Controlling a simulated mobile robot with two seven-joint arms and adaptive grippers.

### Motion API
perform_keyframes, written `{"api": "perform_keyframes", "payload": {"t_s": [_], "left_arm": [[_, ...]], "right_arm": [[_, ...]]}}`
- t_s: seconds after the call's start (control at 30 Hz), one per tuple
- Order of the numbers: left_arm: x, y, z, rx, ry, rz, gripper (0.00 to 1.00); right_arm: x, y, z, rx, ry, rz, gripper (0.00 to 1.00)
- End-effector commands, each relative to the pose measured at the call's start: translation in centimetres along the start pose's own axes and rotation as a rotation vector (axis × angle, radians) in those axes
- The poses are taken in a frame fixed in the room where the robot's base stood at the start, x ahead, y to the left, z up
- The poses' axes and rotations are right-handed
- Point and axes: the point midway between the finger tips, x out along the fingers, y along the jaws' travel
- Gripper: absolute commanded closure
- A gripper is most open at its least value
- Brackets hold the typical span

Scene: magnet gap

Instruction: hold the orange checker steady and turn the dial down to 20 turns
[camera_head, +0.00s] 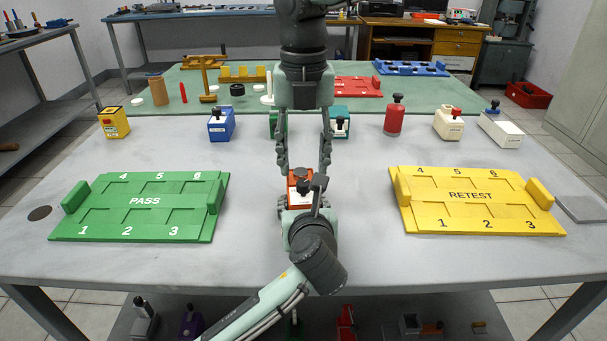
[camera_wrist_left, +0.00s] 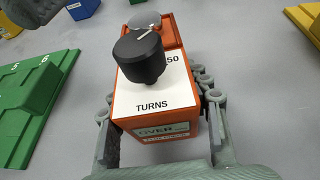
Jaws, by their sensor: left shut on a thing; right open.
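The orange checker (camera_head: 292,188) stands on the table between the two trays. In the left wrist view the checker (camera_wrist_left: 182,75) shows a black dial (camera_wrist_left: 138,60) with a white pointer mark, the words TURNS and 50, and a small window that seems to read OVER. My left gripper (camera_head: 298,208) is shut on the checker, and in the left wrist view its fingers (camera_wrist_left: 160,125) lie on both sides of the body. My right gripper (camera_head: 304,168) points down from above, open and empty, its fingertips just above and behind the dial.
A green PASS tray (camera_head: 145,216) lies to the left and a yellow RETEST tray (camera_head: 470,212) to the right, both empty. Behind stand a yellow box (camera_head: 114,123), a blue box (camera_head: 221,125), a teal box (camera_head: 340,126), a red cylinder (camera_head: 394,119) and a cream box (camera_head: 448,126).

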Motion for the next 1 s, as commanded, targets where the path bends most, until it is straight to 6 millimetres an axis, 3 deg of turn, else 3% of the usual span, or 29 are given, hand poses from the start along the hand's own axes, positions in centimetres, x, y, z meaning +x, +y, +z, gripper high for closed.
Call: {"api": "perform_keyframes", "payload": {"t_s": [0.2, 0.6, 0.93, 1.0], "left_arm": [[0.1, 0.0, -0.2, 0.002, 0.005, 0.002, 0.87], [0.1, 0.0, -0.3, 0.002, 0.005, 0.002, 0.87], [0.1, 0.0, -0.3, 0.002, 0.005, 0.002, 0.87], [0.1, 0.0, -0.3, 0.002, 0.005, 0.002, 0.87]], "right_arm": [[2.9, 0.0, -0.1, -0.002, 0.001, -0.001, 0.57], [3.6, 0.0, 0.0, -0.002, 0.000, 0.001, 0.57], [3.6, 0.1, 0.0, -0.001, 0.000, 0.001, 0.98], [3.6, 0.1, 0.0, -0.001, 0.000, 0.001, 1.00]]}}
